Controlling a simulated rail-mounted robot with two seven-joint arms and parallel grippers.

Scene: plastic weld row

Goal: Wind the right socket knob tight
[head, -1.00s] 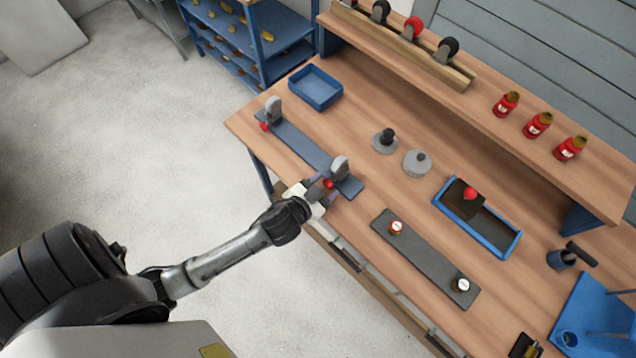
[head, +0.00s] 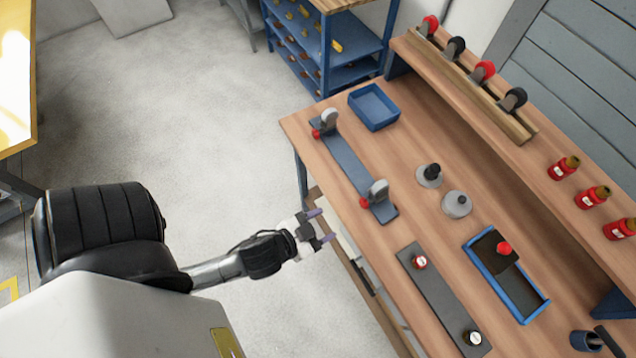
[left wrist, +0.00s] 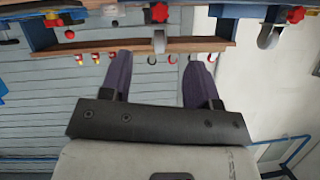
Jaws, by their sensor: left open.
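A blue-grey bar (head: 348,165) on the bench carries two upright grey sockets, each with a red knob on the side facing me. The right socket (head: 378,191) has its red knob (head: 364,203) low on its front side. The left socket (head: 329,120) has its knob (head: 316,133) likewise. Both also show inverted in the left wrist view, the right knob (left wrist: 159,12) near the middle. My left gripper (head: 321,225) is open and empty, off the bench's front edge and apart from the right knob. Its two purple fingers (left wrist: 160,65) have nothing between them. My right gripper is out of view.
A dark grey plate (head: 440,300) with two capped pieces lies right of the bar. A blue tray (head: 374,107), grey weights (head: 456,204) and a blue-rimmed box (head: 520,293) stand further back. The floor before the bench is clear.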

